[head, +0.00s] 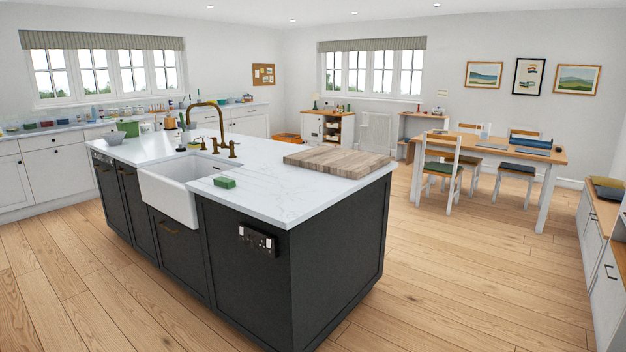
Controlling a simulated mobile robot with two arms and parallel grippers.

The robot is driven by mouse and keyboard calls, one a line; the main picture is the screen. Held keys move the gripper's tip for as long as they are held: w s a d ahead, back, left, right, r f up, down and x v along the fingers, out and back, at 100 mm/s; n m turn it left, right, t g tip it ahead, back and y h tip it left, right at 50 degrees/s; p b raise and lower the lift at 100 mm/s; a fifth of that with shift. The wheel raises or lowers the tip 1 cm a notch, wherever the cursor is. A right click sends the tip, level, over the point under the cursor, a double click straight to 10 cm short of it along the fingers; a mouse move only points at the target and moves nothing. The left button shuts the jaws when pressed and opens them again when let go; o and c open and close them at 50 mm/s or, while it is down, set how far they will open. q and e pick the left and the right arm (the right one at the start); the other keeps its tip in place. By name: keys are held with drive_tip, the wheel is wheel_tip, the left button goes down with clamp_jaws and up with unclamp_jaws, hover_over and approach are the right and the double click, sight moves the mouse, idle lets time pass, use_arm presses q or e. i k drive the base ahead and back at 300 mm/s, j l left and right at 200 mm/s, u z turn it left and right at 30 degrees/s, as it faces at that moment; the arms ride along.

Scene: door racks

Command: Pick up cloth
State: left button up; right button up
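I cannot make out a clear cloth anywhere. A small green block (224,182), perhaps a sponge or folded cloth, lies on the white top of the kitchen island, near the front edge beside the sink. A flat olive and dark item (606,187), perhaps folded fabric, lies on the low cabinet at the right edge. It is too small and cut off to tell. Neither of my grippers is in view.
The dark kitchen island (290,270) fills the middle, with a white sink (168,199), brass tap (222,125) and wooden board (336,160) on it. A dining table (548,157) with chairs stands back right. Wooden floor (460,285) is clear right of the island.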

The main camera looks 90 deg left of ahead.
sight(223, 182)
drive_tip(key=u, duration=3.35)
drive_tip(key=i+j, duration=0.2)
drive_tip(key=i, duration=0.3)
drive_tip(key=i+j+z, duration=0.1)
drive_tip(key=i+j, duration=0.15)
drive_tip(key=i, duration=0.3)
drive_tip(key=i+j, duration=0.25)
drive_tip(key=i, duration=0.25)
drive_tip(key=i+j, duration=0.25)
drive_tip(key=i, duration=0.25)
drive_tip(key=i+j+z, duration=0.1)
drive_tip(key=i+j, duration=0.15)
drive_tip(key=i, duration=0.3)
drive_tip(key=i+j, duration=0.3)
drive_tip(key=i, duration=0.2)
